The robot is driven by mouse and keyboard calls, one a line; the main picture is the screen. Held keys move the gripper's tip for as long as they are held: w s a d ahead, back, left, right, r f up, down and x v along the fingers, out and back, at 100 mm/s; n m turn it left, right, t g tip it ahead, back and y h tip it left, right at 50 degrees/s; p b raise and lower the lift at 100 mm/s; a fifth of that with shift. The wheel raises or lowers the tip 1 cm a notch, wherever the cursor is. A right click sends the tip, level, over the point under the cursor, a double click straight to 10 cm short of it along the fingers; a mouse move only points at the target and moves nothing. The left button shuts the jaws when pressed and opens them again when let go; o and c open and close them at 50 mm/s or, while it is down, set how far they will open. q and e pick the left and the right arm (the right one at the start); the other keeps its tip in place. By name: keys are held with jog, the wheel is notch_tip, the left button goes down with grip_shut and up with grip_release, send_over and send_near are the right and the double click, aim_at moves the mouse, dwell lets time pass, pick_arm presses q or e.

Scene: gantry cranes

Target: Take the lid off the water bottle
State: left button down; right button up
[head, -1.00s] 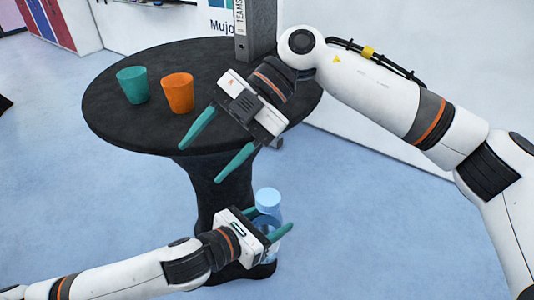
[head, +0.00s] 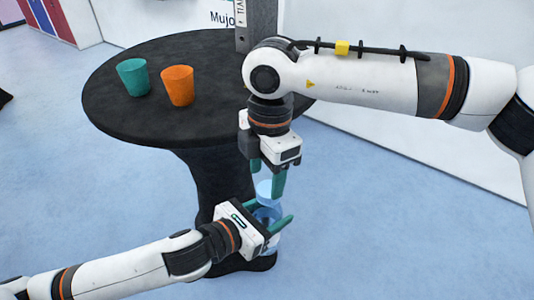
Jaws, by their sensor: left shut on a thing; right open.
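The clear water bottle (head: 274,241) is held upright off the table, in front of its base. Its light blue lid (head: 265,189) is on top, partly hidden by a finger of my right gripper. My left gripper (head: 272,222) is shut on the bottle's body, with a green finger on either side. My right gripper (head: 268,182) is open and points down just above and around the lid. Whether its fingers touch the lid I cannot tell.
A round black table (head: 150,118) stands behind, bearing a teal cup (head: 133,77) and an orange cup (head: 178,86). A grey binder (head: 262,25) stands at its back, partly hidden by my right arm. The blue floor to the right is clear.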

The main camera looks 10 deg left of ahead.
jog(key=shift+s+a+f, duration=0.1)
jog(key=shift+f, duration=1.15)
